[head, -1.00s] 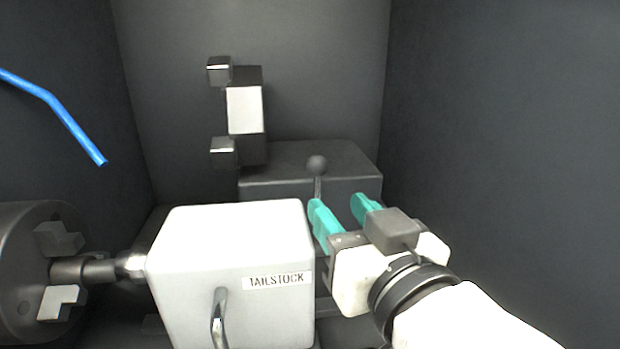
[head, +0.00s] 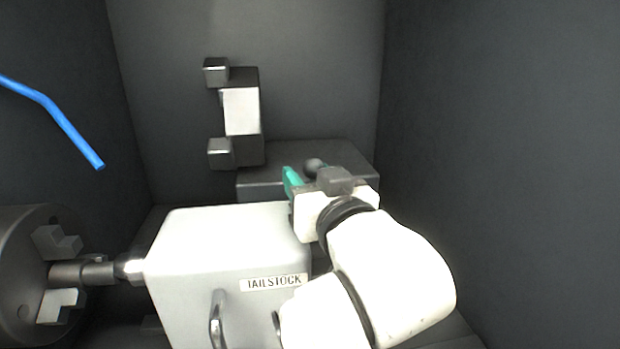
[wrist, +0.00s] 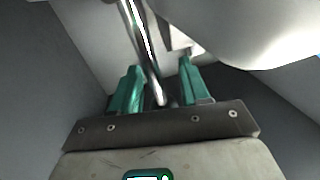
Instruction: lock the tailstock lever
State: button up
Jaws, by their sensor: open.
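The white tailstock (head: 230,250) with its label stands at the front centre in the head view. A curved chrome handle (head: 216,320) is on its front face. Behind its right side, a lever with a dark ball knob (head: 313,164) shows just beyond my gripper (head: 306,174); its stem is hidden there. My gripper is open, with teal fingers at the tailstock's back right. In the wrist view, a shiny rod (wrist: 145,45) passes between the parted fingers of my gripper (wrist: 160,72). I cannot tell whether either finger touches it.
A dark chuck (head: 25,275) with stepped jaws is at the left, facing the tailstock's spindle (head: 95,271). A dark block (head: 350,160) and a bracket-like part (head: 242,115) stand behind. A blue bent tube (head: 60,115) hangs at upper left. Dark walls enclose the space.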

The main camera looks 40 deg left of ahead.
jog(key=shift+c, duration=0.3)
jog(key=c, duration=0.7)
jog(key=shift+r, duration=0.1)
grip_shut()
